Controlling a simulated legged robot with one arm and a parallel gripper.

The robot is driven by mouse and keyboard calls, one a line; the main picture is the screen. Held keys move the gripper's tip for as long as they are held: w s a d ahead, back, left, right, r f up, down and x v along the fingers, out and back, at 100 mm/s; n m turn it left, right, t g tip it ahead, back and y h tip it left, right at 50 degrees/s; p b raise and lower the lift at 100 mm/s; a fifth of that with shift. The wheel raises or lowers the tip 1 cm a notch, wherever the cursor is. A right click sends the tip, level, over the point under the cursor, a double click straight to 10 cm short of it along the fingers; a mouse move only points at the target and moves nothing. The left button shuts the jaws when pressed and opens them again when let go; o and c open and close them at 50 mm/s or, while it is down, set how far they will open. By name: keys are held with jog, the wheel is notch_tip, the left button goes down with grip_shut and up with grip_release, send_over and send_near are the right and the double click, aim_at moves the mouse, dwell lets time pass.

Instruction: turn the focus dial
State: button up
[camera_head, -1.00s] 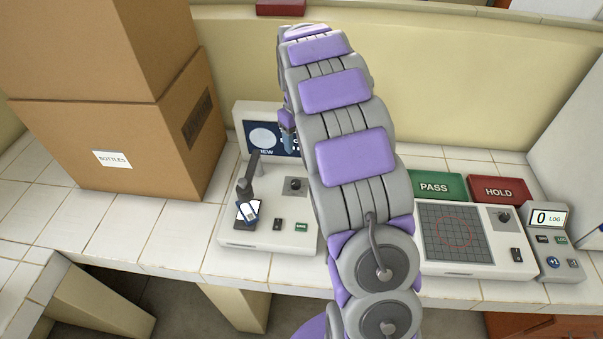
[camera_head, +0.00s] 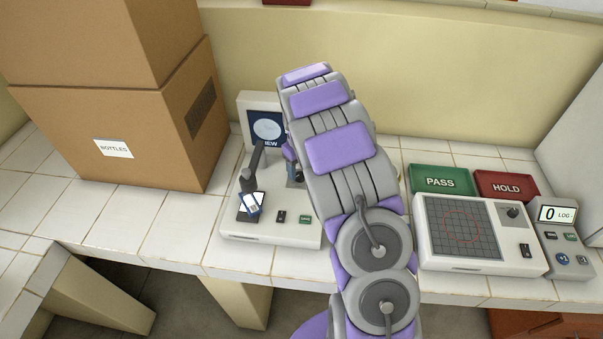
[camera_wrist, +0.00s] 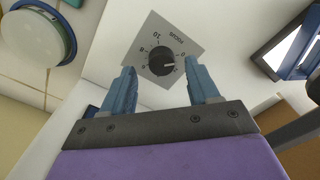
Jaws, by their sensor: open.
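The focus dial (camera_wrist: 161,63) is a black knob on a grey plate with markings, on a white device. In the wrist view it lies just ahead of my gripper (camera_wrist: 162,84), between the lines of its two blue fingers. My gripper is open, with a finger on either side of the dial and nothing held. Whether the fingers touch the dial cannot be told. In the head view the microscope device (camera_head: 232,225) stands on the tiled counter left of my arm. My arm hides most of the dial there, and blue fingertips show partly beside it.
Cardboard boxes (camera_head: 125,130) stand at the left. A screen (camera_head: 266,125) stands behind the dial.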

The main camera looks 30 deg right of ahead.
aim_at(300, 177)
jog(key=shift+a+f, duration=0.3)
jog(key=shift+f, duration=0.2)
jog(key=shift+a+f, duration=0.25)
jog(key=shift+f, duration=0.25)
jog(key=shift+d+f, duration=0.15)
jog(key=shift+d, duration=0.7)
jog(key=shift+c, duration=1)
jog(key=shift+a, duration=0.55)
jog(key=c, duration=0.4)
jog(key=shift+d, duration=0.2)
jog(key=c, duration=0.4)
jog(key=shift+c, duration=0.2)
